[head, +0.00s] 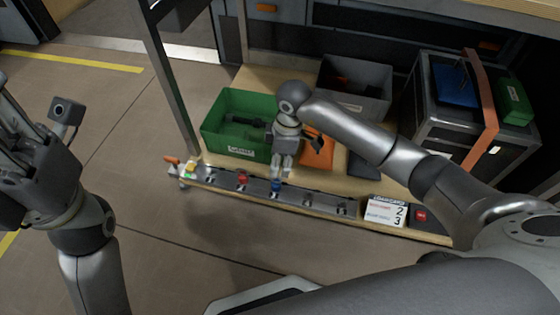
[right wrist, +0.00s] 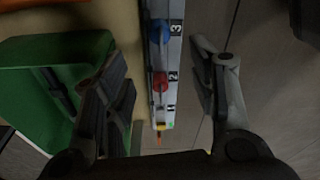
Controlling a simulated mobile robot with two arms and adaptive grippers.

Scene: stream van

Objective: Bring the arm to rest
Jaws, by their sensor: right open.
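My right gripper (head: 281,174) hangs fingers-down over the middle of the long rail on the bench's front edge, above a blue piece (head: 276,187). In the right wrist view its two fingers (right wrist: 160,62) are spread wide with nothing between them but the view of the rail (right wrist: 151,100) below. The blue piece (right wrist: 160,32) and a red piece (right wrist: 158,82) sit on that rail, apart from the fingers. The right arm reaches in from the right, over the bench. My left gripper (head: 22,140) is at the left picture edge, partly cut off, over the floor; its jaw state is unclear.
A green crate (head: 212,128) and a grey crate (head: 378,108) stand behind the rail. An orange item (head: 322,150) and a dark flat item (head: 363,172) lie nearby. A number sign (head: 386,212) and a strapped case (head: 440,130) are at right. An upright post (head: 165,75) stands left.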

